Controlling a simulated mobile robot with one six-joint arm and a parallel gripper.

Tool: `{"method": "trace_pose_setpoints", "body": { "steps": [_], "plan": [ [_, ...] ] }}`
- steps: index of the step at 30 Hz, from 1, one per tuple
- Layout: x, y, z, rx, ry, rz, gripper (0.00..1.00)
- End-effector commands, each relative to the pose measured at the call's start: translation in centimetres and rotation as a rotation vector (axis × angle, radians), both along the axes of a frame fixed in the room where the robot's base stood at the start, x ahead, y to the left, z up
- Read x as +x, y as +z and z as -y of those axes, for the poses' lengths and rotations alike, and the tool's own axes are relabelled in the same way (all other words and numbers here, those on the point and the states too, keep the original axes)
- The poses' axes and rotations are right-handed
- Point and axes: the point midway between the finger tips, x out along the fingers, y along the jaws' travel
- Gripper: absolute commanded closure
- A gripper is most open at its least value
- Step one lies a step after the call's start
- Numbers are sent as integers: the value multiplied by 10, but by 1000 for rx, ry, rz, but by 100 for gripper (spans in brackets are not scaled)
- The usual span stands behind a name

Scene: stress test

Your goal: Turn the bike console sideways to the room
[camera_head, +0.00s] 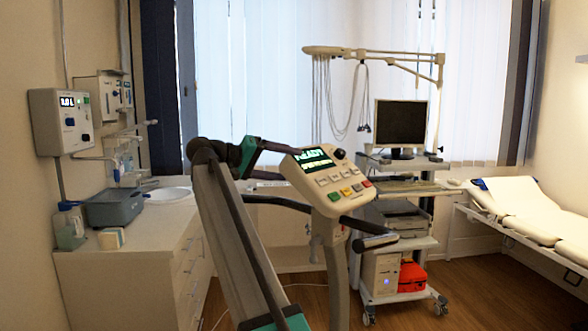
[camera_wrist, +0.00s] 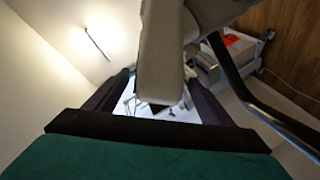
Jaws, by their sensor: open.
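The bike console (camera_head: 325,178) is a beige panel with a lit green display, coloured buttons and a dark knob. It sits tilted on a pale post (camera_head: 335,270), its face toward me. My gripper (camera_head: 291,149), dark with teal parts, is at the console's upper left edge in the head view. In the wrist view my gripper (camera_wrist: 157,76) is open, its two dark fingers spread on either side of a beige part (camera_wrist: 160,45), apparently the console. Whether either finger touches it I cannot tell. The fingertips are mostly hidden in the head view.
Dark handlebars (camera_head: 375,242) stick out below the console. A wheeled cart (camera_head: 400,245) with a monitor (camera_head: 400,122) stands behind it. A white cabinet (camera_head: 130,275) is at left and a bed (camera_head: 530,215) at right. Floor shows between cart and bed.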

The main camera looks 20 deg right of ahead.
Motion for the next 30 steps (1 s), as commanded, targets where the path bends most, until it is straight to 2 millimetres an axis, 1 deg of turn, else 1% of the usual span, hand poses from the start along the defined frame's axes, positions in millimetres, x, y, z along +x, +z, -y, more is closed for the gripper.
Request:
{"method": "trace_pose_setpoints", "body": {
  "steps": [1, 9, 15, 21, 30],
  "plan": [
    [0, 1, -9, 1, 3, 1, 24],
    [-6, 13, -52, 0, 3, 2, 24],
    [-10, 19, -75, 0, 3, 2, 24],
    [-12, 21, -85, 0, 3, 2, 24],
    [-12, 22, -86, 0, 3, 2, 24]
  ]
}}
